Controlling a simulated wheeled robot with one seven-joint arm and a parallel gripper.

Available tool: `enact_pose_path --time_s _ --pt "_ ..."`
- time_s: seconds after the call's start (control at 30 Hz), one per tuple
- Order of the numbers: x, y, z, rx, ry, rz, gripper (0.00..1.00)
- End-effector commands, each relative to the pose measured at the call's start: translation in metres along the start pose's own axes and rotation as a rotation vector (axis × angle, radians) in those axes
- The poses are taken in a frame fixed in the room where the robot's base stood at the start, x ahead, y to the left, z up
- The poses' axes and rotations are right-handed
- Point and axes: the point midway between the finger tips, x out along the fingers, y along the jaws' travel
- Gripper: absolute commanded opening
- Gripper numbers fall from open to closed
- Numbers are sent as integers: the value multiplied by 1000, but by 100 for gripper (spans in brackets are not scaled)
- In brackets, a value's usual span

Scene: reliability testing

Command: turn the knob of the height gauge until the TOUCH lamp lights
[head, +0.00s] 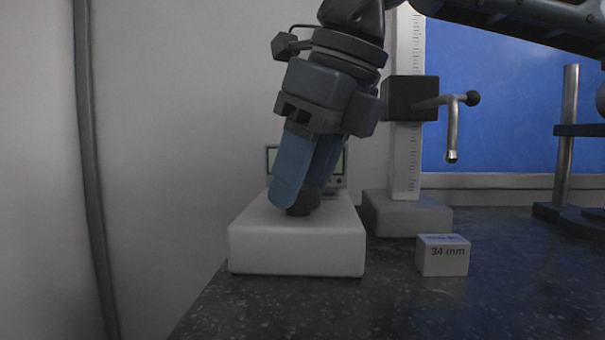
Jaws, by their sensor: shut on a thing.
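My gripper (301,197) reaches down from the top and is shut on a dark knob (303,207) on top of a white box (297,252). The fingers hide part of the knob. The height gauge has a scaled column (407,160) on a grey base (406,216), with a dark slider (410,98) high on it. From the slider an arm carries a metal probe (452,140) pointing down, well above a block marked 34 mm (443,257). A small display (272,158) stands behind my gripper, mostly hidden. I cannot make out the TOUCH lamp or whether it is lit.
A metal post stand (570,130) with dark parts stands at the right. The dark speckled table (390,305) is clear in front. Its left edge runs close to the white box. A grey wall and a blue panel (500,100) are behind.

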Motion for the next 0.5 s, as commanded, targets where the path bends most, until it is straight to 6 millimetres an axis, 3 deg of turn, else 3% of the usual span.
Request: enact_pose_path --time_s 0.5 --pt "-2 -4 3 -450 -3 190 16"
